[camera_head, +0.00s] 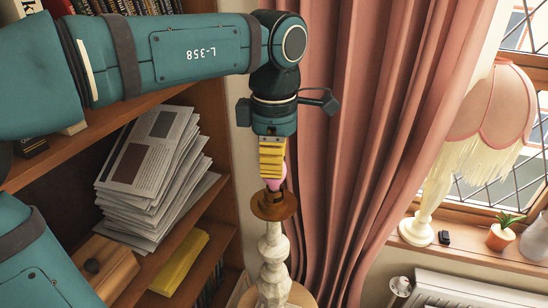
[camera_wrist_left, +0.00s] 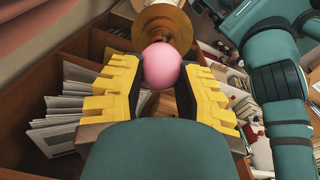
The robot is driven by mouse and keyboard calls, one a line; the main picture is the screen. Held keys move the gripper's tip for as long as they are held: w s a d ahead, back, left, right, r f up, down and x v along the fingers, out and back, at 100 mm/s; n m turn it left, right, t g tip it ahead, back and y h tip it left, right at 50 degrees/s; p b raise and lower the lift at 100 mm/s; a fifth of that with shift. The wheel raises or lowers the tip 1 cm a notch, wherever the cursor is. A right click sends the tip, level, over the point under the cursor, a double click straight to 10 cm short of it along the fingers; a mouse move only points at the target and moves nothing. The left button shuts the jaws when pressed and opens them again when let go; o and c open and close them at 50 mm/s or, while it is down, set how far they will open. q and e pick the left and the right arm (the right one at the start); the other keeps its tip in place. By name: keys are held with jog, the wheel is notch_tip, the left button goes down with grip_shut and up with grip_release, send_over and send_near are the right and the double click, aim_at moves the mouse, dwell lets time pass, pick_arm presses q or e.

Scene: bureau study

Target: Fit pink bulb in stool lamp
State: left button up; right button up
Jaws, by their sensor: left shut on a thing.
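My left gripper (camera_head: 272,165) is shut on the pink bulb (camera_wrist_left: 161,66) and points down above the stool lamp (camera_head: 273,258). The lamp has a pale turned column with a brown dish-like top (camera_head: 274,206). In the head view only part of the pink bulb (camera_head: 277,178) shows below the yellow fingers, right over the lamp top. In the left wrist view the bulb sits between the yellow fingers of the gripper (camera_wrist_left: 160,82), with the lamp's top (camera_wrist_left: 163,28) right beyond it. I cannot tell whether the bulb is seated in the socket. My right gripper is not in view.
A wooden bookcase (camera_head: 224,212) with a paper stack (camera_head: 150,160) and a yellow book (camera_head: 180,262) stands at left. A pink curtain (camera_head: 350,130) hangs close behind the lamp. A fringed lamp (camera_head: 490,115) and a potted plant (camera_head: 501,236) stand on the windowsill.

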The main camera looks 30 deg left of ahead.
pick_arm(q)
jog(key=o, duration=0.9)
jog(key=shift+o, duration=0.2)
jog(key=shift+r, duration=3.5)
